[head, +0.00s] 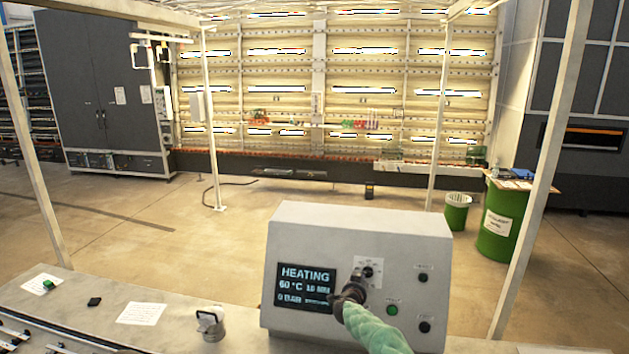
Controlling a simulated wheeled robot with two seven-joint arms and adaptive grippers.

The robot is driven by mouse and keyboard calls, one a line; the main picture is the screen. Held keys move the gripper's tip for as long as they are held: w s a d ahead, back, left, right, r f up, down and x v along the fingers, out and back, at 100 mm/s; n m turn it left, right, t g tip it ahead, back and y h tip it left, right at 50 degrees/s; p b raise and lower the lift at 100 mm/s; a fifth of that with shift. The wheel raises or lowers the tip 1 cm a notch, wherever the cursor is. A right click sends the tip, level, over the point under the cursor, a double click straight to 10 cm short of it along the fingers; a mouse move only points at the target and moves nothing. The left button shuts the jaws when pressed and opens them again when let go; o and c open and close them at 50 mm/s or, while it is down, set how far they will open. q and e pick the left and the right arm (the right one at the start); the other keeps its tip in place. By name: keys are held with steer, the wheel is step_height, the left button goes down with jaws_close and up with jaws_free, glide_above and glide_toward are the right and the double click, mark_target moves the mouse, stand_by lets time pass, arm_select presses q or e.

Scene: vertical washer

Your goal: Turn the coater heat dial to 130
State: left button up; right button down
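The coater control box (340,225) is a light grey housing on the bench in the head view. Its dark screen (305,287) reads "HEATING", about 60 °C and 10 min, with a blurred lower line. A small dark dial (368,271) sits on a white plate right of the screen. My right gripper (350,294) comes in from the lower right on a pale green arm. Its dark fingers are just below and left of the dial, overlapping the plate. I cannot tell whether they touch the dial or are open or shut. My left gripper is out of view.
A green button (391,310) and black knobs (422,278) are on the panel's right side. A metal cup-like object (211,323), a paper (141,314) and a small black item (94,301) lie on the bench. White frame posts (213,130) stand around it.

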steer(key=shift+a, duration=0.1)
steer(key=shift+s+a+f, duration=0.1)
steer(key=shift+a+f, duration=0.1)
steer(key=shift+a, duration=0.05)
steer(key=s+a+r, duration=0.1)
steer(key=s+r, duration=0.1)
steer(key=s, duration=0.3)
steer(key=shift+s+r, duration=0.15)
steer(key=shift+r, duration=0.2)
stand_by(0.4)
